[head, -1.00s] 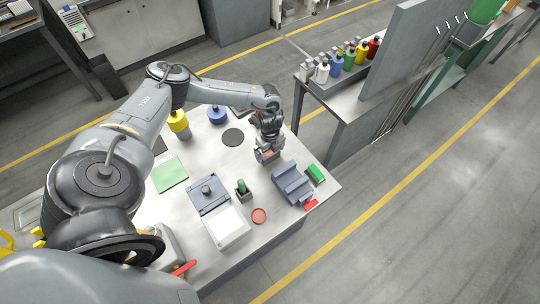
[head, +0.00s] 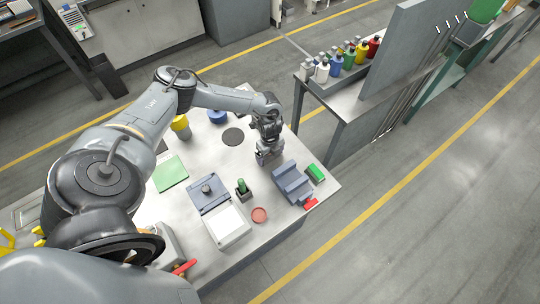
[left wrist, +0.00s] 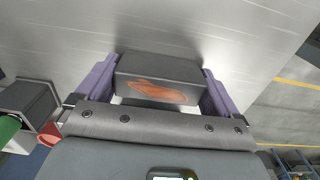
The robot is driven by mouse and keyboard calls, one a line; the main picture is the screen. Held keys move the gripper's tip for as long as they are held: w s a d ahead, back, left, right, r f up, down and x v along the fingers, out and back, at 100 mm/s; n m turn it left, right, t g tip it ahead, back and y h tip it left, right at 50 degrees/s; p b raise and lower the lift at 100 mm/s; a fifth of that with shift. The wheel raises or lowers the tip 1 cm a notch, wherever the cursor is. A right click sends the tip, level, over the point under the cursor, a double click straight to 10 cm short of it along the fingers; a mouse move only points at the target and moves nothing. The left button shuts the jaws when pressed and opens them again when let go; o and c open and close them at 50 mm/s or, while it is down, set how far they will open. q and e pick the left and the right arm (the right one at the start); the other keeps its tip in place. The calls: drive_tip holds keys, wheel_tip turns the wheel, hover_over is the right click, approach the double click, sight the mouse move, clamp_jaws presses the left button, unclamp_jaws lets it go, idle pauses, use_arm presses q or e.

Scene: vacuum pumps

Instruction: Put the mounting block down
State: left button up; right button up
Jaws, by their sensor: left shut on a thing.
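The mounting block (left wrist: 160,80) is a dark grey block with an orange smear on its near face. In the left wrist view it sits between the two purple fingers of my left gripper (left wrist: 160,88), which is shut on it. In the head view my left gripper (head: 268,153) points down over the right part of the table, just behind a blue-grey stepped block (head: 291,184). The gripper largely hides the mounting block there. I cannot tell whether its underside touches the tabletop. My right gripper is not in view.
Bare tabletop lies left of the gripper.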

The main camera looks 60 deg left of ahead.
use_arm(q)
drive_tip(key=shift+r, duration=0.15)
drive_tip(key=shift+w+r, duration=0.1)
drive_tip(key=shift+r, duration=0.35)
drive_tip(key=r, duration=0.3)
drive_tip(key=shift+w+d+r+b, duration=0.15)
drive_tip(key=shift+d+b, duration=0.15)
drive_tip(key=shift+d, duration=0.1)
drive_tip(key=w+d+r, duration=0.1)
drive_tip(key=d, duration=0.1)
drive_tip(key=w+d+r, duration=0.1)
drive_tip(key=d+r, duration=0.1)
drive_tip(key=d, duration=0.1)
drive_tip(key=w+d+r+b, duration=0.1)
drive_tip(key=d+r, duration=0.1)
drive_tip(key=d, duration=0.1)
drive_tip(key=shift+w+d+r, duration=0.25)
drive_tip(key=shift+w, duration=0.15)
drive_tip(key=shift+w+d+r, duration=0.25)
drive_tip(key=shift+d+r, duration=0.3)
drive_tip(key=shift+d, duration=0.2)
